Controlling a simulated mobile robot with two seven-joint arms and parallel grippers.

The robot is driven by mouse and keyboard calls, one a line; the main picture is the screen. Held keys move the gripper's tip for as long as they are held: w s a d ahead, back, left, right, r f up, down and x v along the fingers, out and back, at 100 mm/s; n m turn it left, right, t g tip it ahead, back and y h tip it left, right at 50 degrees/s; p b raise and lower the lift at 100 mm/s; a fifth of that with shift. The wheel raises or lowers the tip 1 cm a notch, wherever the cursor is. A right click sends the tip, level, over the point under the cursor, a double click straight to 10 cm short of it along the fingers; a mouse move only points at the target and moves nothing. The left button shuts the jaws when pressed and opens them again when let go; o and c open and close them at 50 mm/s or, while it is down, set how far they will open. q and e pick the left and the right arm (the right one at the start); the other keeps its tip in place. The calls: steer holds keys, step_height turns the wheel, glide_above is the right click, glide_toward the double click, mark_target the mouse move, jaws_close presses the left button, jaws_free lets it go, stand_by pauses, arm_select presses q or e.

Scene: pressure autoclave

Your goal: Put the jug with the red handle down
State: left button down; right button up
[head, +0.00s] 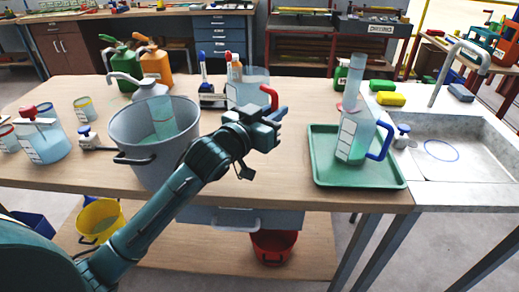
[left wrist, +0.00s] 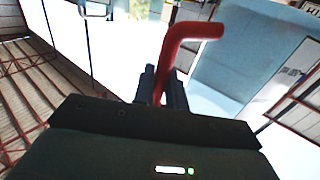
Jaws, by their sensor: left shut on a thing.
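The jug with the red handle (head: 247,92) is a clear, pale vessel near the middle of the table, partly behind my left gripper. Its red handle (head: 269,96) rises above the gripper. My left gripper (head: 272,118) is shut on this handle. In the left wrist view the red handle (left wrist: 184,46) passes between the two dark fingers (left wrist: 162,88), and the pale blue jug wall (left wrist: 235,62) is to its right. The jug's base is hidden by my gripper, so I cannot tell whether it touches the table. My right gripper is not in view.
A green tray (head: 328,177) holds a jug with a blue handle (head: 358,137). A grey bucket (head: 160,165) stands left of my forearm. Bottles (head: 204,80) stand behind. A sink (head: 450,160) is at right. Bare tabletop (head: 285,165) lies between gripper and tray.

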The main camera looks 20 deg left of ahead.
arm_select(q)
steer(key=f, duration=0.4)
steer(key=shift+s+f, duration=0.2)
steer(key=shift+f, duration=0.2)
steer(key=shift+f+b, duration=0.5)
steer(key=shift+f, duration=1.85)
steer(key=c, duration=1.4)
jaws_free()
steer(key=shift+c, duration=0.2)
